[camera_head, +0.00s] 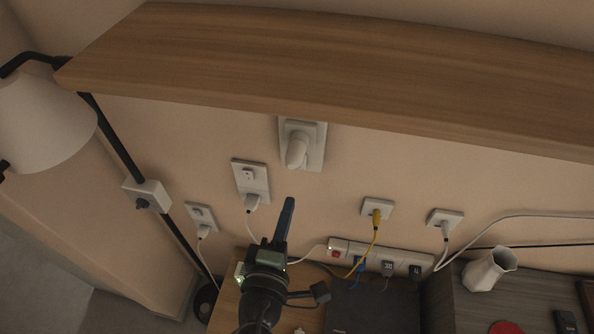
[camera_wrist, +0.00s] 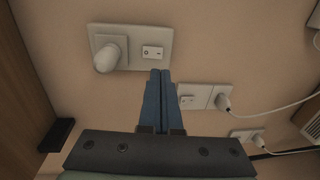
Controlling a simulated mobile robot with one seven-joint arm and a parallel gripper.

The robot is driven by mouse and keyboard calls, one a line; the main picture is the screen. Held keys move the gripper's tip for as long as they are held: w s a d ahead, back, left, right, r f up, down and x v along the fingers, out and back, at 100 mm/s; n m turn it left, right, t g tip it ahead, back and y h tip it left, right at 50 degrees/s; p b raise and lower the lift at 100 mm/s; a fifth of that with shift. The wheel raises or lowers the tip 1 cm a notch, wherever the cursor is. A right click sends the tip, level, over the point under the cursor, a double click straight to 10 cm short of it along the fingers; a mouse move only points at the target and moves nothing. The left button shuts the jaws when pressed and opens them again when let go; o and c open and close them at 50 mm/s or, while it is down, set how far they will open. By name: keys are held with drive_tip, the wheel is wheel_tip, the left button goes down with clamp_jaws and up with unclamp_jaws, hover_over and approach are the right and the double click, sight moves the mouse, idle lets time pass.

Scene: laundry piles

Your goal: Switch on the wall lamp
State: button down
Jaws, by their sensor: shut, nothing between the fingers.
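A lamp with a white shade (camera_head: 45,120) hangs at the left in the head view, on a black arm and pole; it looks unlit. A pale box (camera_head: 147,195) with a dark knob sits by the pole. A wall plate (camera_head: 316,150) under the shelf carries a rounded white fitting (camera_head: 296,149). In the wrist view this plate (camera_wrist: 128,62) also shows a rocker switch (camera_wrist: 152,52) beside the fitting (camera_wrist: 109,54). My gripper (camera_head: 289,202) is shut and empty. Its blue fingertips (camera_wrist: 160,74) appear just below the rocker switch; I cannot tell if they touch the wall.
A wooden shelf (camera_head: 330,70) overhangs the wall plates. Other sockets with plugs (camera_head: 251,180) (camera_head: 377,207) line the wall, with loose cables below. A power strip (camera_head: 400,256), a white vase (camera_head: 489,270) and a dark desk surface (camera_head: 455,310) lie lower right.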

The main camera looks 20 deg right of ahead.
sight(300, 168)
drive_tip(key=p+x, duration=0.2)
drive_tip(key=x, duration=0.7)
drive_tip(key=shift+b, duration=0.9)
drive_tip(key=shift+f, duration=0.1)
